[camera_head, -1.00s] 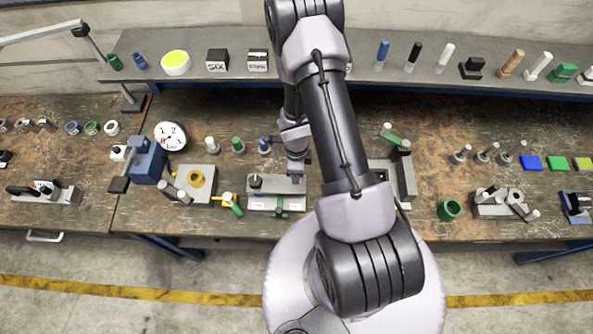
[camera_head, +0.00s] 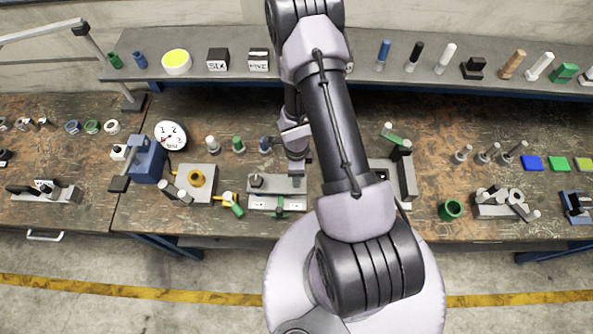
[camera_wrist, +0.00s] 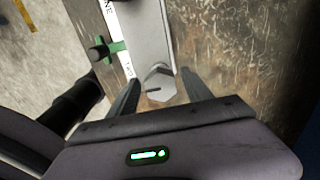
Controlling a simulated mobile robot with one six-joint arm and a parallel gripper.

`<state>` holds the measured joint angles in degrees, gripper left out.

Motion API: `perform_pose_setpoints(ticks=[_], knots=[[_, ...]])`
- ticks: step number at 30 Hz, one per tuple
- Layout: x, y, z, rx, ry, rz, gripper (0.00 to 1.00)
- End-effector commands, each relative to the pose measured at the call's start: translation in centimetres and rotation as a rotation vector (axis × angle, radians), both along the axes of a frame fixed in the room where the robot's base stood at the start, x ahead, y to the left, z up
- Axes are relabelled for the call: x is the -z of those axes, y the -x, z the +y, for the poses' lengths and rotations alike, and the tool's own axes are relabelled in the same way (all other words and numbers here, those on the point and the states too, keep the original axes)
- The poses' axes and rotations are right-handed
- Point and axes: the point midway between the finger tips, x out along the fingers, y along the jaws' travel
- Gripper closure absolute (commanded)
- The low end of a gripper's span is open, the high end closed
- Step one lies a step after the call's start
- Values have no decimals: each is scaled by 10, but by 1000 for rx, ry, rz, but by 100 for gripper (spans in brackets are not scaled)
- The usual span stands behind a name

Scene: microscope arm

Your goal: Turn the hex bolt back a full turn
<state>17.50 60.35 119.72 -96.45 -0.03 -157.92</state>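The hex bolt (camera_wrist: 158,82) is a grey head on the grey metal plate (camera_wrist: 146,38) of a fixture in the wrist view. A dark line runs out from the head toward the left. My gripper (camera_wrist: 159,92) is open, with one dark finger on each side of the bolt head. Gaps show between the fingers and the head. In the head view my gripper (camera_head: 297,172) is over the right end of the fixture (camera_head: 262,187), and the bolt cannot be made out there.
A green lever piece (camera_wrist: 116,47) with a black knob and white labels lies along the fixture's left edge. Bare bench lies right of the fixture.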

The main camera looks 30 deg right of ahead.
Motion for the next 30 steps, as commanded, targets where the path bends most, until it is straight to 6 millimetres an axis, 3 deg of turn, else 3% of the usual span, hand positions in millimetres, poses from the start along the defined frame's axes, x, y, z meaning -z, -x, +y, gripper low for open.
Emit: perform_pose_setpoints(ticks=[4, 7, 21, 25, 30], knots=[[-5, 0, 0, 1, 1, -1, 42], [-22, 0, 0, -1, 1, -1, 42], [-152, 0, 0, 1, 0, 0, 42], [-168, 0, 0, -3, 0, -2, 42], [-175, 1, 0, 0, 0, -4, 42]])
